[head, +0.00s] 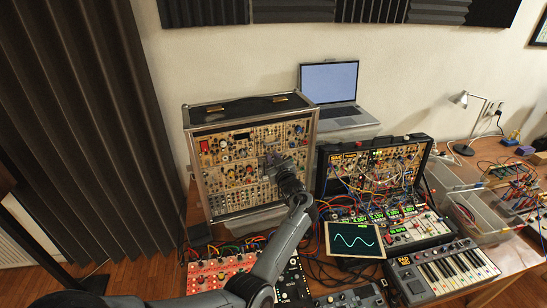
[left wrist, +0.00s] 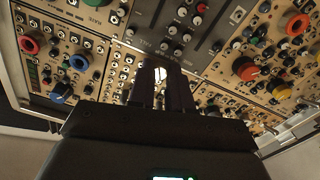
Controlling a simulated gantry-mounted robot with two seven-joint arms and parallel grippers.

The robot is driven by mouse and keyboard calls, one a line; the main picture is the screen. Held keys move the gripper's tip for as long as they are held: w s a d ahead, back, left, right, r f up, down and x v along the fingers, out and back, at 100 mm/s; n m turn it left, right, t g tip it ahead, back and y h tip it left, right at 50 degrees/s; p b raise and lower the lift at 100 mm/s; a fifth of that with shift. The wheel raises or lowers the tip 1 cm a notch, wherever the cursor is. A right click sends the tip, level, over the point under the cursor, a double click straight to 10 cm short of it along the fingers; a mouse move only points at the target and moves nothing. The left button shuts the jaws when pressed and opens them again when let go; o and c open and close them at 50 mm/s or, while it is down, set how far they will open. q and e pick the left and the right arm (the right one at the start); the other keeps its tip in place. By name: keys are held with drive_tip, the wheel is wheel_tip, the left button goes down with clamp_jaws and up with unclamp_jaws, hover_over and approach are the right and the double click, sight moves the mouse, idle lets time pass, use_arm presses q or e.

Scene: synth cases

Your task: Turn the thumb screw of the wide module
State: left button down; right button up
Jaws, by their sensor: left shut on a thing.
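My left gripper (head: 287,172) reaches up to the front of the upright modular case (head: 204,190), at the right part of its panel in the head view. In the left wrist view my left gripper (left wrist: 160,88) has its two dark fingers close together against the panel. They are shut on a small pale piece, which I take to be the thumb screw (left wrist: 159,73); the fingers hide most of it. A wide dark grey module (left wrist: 212,38) lies just above the fingertips. Its lower edge runs by the grip. How far the screw is turned cannot be seen.
Coloured knobs crowd the panel, including a red knob (left wrist: 245,68) right of the fingers. A second patched case (head: 325,172), a laptop (head: 330,82), a keyboard (head: 448,272) and a red-panel unit (head: 215,274) fill the desk. Cables lie around them.

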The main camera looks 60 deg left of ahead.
idle(0.5)
use_arm(q)
drive_tip(key=c, duration=1)
unclamp_jaws()
drive_tip(key=shift+c, duration=0.2)
drive_tip(key=b+v, duration=0.1)
drive_tip(key=v, duration=1)
drive_tip(key=shift+a, duration=0.1)
